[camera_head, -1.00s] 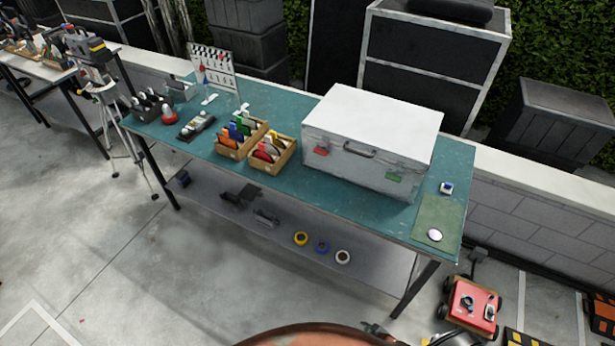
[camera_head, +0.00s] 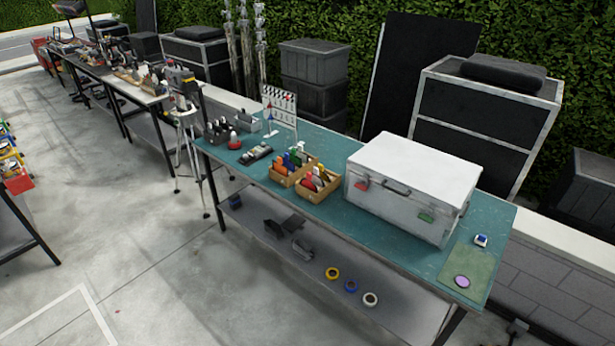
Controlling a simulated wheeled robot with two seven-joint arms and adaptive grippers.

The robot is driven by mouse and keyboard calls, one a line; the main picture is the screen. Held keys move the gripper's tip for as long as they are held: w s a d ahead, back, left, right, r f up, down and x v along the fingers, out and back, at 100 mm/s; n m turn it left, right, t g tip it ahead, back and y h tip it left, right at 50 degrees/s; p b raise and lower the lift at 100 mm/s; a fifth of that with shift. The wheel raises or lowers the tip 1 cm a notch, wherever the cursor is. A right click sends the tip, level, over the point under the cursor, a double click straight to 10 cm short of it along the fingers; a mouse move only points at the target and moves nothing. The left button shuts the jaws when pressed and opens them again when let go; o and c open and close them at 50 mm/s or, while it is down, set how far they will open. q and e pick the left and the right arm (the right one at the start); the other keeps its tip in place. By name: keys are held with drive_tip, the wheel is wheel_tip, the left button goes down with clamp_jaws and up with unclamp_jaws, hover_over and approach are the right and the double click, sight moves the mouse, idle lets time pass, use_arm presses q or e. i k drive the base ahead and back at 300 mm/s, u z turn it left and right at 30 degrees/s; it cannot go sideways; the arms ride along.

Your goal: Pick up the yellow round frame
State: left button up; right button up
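A yellow ring (camera_head: 332,273) lies on the grey lower shelf (camera_head: 270,255) under the teal table. It is the only clearly round yellow thing I can make out; whether it is a frame or a tape roll I cannot tell. A blue ring (camera_head: 351,286) and a white ring (camera_head: 371,299) lie to its right in a row. A round pinkish disc (camera_head: 462,282) lies on a green mat (camera_head: 467,262) at the table's right end; its rim is too small to read. Neither of my grippers is in view.
The teal table (camera_head: 335,215) carries a big white case (camera_head: 410,185), two wooden boxes (camera_head: 318,190) of coloured items and a pinned board (camera_head: 279,104). A tripod (camera_head: 185,120) stands at its left end. Another table (camera_head: 20,235) stands at far left. The floor in front is clear.

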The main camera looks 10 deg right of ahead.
sight(324, 176)
drive_tip(key=u, duration=0.7)
drive_tip(key=i, duration=1.35)
drive_tip(key=u, duration=0.3)
drive_tip(key=i, duration=1.05)
drive_tip(key=z, duration=0.4)
